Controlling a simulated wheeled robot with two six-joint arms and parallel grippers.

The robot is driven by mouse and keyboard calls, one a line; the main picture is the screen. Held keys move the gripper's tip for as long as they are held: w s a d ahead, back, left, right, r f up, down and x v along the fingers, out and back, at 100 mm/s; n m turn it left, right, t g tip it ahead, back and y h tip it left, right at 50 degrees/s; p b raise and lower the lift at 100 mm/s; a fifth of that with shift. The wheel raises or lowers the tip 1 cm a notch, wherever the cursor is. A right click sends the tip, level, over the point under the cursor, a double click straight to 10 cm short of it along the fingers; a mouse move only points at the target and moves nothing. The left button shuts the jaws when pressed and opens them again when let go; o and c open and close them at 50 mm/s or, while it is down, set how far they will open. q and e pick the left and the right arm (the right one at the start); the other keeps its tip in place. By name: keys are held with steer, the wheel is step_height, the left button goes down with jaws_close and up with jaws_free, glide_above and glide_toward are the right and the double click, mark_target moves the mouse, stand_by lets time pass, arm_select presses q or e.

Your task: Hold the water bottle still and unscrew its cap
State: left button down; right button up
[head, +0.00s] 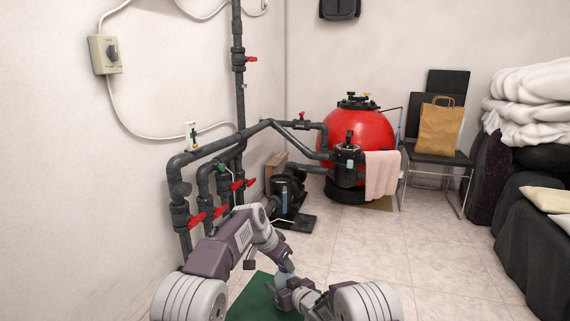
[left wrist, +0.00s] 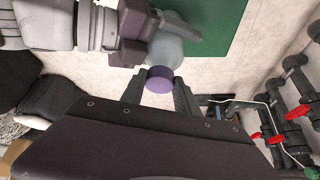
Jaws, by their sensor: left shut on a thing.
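The water bottle shows in the left wrist view as a pale, translucent body (left wrist: 166,50) with a purple cap (left wrist: 159,79) facing my left gripper. My left gripper (left wrist: 159,90) has its two dark fingers on either side of the cap and is shut on it. My right gripper (left wrist: 150,35) is around the bottle's body and appears shut on it; part of the body is hidden behind its fingers. In the head view both grippers meet low in the middle, the left one (head: 284,268) above the right one (head: 292,295), and the bottle is mostly hidden between them.
A green surface (head: 250,297) lies below the grippers. Dark pipes with red valve handles (head: 196,219) run along the left wall. A pump (head: 285,192) and a red filter tank (head: 357,135) stand behind. Open tiled floor (head: 430,250) lies to the right.

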arm_select(q)
steer(key=shift+r, duration=1.45)
steer(key=shift+r, duration=0.1)
steer(key=shift+w+r, duration=0.1)
steer(key=shift+r, duration=1.9)
arm_select(e)
steer(key=o, duration=1.6)
steer(key=shift+o, duration=0.2)
steer(key=shift+s+r, duration=0.1)
steer(key=v, duration=1.2)
